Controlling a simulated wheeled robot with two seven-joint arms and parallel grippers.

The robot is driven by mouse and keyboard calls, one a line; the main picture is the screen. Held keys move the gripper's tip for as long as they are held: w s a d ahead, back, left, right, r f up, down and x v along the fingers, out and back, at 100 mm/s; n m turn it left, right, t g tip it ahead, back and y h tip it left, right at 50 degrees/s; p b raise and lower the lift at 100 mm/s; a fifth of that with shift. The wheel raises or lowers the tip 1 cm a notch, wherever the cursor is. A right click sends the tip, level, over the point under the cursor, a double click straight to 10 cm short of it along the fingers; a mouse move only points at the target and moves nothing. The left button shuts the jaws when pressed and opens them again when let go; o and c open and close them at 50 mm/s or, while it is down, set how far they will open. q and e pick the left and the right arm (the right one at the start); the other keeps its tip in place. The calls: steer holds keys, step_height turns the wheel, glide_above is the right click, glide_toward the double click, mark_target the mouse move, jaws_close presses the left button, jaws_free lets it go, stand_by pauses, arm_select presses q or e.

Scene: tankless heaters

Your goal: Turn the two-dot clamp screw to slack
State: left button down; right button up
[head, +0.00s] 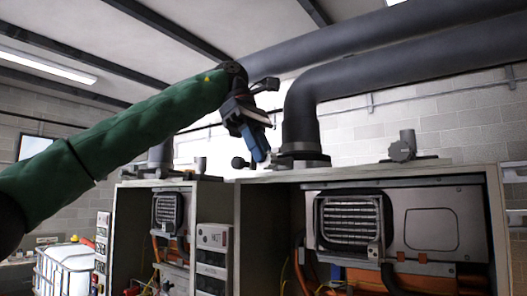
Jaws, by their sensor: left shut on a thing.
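My left gripper (260,153) reaches down from the end of my green-sleeved left arm, with its blue fingers closed beside the base of the thick dark flue pipe (299,115). A dark clamp collar (300,149) rings the pipe's foot on top of the right heater cabinet. The fingers are shut on what seems to be a clamp screw at the collar's left side; they hide it, and no dots can be made out. A dark knob-like piece (238,162) stands just left of the fingertips. My right gripper is out of view.
The open right heater cabinet (403,172) has a grey capped stub (404,147) on top. A second heater cabinet (207,187) stands left with its own pipe. Large dark ducts (400,55) run overhead to the right. A white caged tank (66,268) is at lower left.

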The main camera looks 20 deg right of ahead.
arm_select(q)
steer(key=shift+w+a+f+g+h+b, duration=0.15)
steer(key=shift+f+g+h+b, duration=0.1)
steer(key=shift+g+h+b, duration=0.45)
steer(key=shift+w+a+f+g+h+b, duration=0.2)
steer(key=shift+g+h, duration=0.3)
steer(key=shift+g, duration=0.4)
steer(key=shift+d, duration=0.15)
steer(key=c, duration=1.3)
jaws_free()
